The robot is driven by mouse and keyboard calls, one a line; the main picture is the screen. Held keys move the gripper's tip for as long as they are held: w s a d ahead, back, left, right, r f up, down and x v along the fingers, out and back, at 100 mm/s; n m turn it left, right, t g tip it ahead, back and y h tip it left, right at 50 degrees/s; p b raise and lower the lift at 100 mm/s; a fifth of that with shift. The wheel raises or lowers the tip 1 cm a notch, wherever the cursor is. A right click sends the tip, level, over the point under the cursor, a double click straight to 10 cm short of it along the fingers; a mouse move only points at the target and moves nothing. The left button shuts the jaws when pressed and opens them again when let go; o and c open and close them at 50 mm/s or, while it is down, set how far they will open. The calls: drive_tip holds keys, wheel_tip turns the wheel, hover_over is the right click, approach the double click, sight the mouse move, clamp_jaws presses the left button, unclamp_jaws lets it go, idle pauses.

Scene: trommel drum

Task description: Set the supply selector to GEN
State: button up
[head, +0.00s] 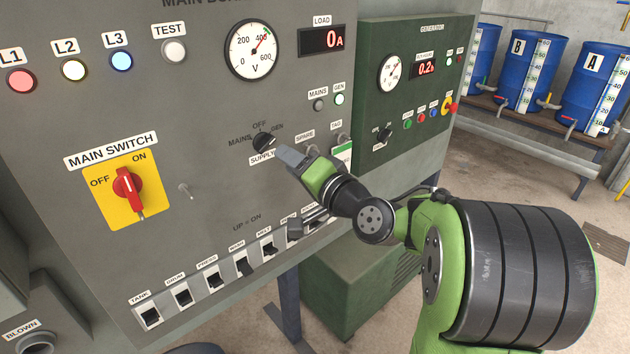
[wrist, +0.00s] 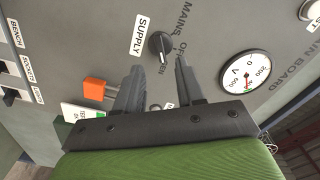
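The supply selector (head: 264,141) is a black knob on the grey main board, with MAINS, OFF and GEN marked around it. In the wrist view the selector (wrist: 160,45) shows a pale mark on its lower side, which appears to point toward GEN. My gripper (head: 287,155) is just right of and below the knob in the head view. In the wrist view my gripper (wrist: 158,68) is open, with a finger to each side below the knob and nothing between them. The fingers look apart from the knob; exact depth is unclear.
The red main switch (head: 128,188) is at left. A row of toggles (head: 210,279) lies below. An orange block (wrist: 100,90) is left of my fingers. The generator panel (head: 410,95) stands right.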

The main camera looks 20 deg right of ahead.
drive_tip(key=b+v, duration=0.1)
drive_tip(key=v, duration=0.7)
drive_tip(key=shift+s, duration=0.3)
drive_tip(key=s+a+f+n+g, duration=0.6)
drive_tip(key=a+f+n+g, duration=0.1)
drive_tip(key=a+f, duration=0.15)
drive_tip(key=s+d+f+n+g+h, duration=0.1)
drive_tip(key=s+d+f+g+h, duration=0.15)
drive_tip(key=s, duration=0.45)
drive_tip(key=s+d+f+n+g+h, duration=0.1)
drive_tip(key=s+f+g+h, duration=0.15)
drive_tip(key=s, duration=0.55)
wheel_tip(320, 180, up, 15)
drive_tip(key=p, duration=1.4)
drive_tip(key=shift+w+h, duration=0.3)
drive_tip(key=shift+w, duration=0.1)
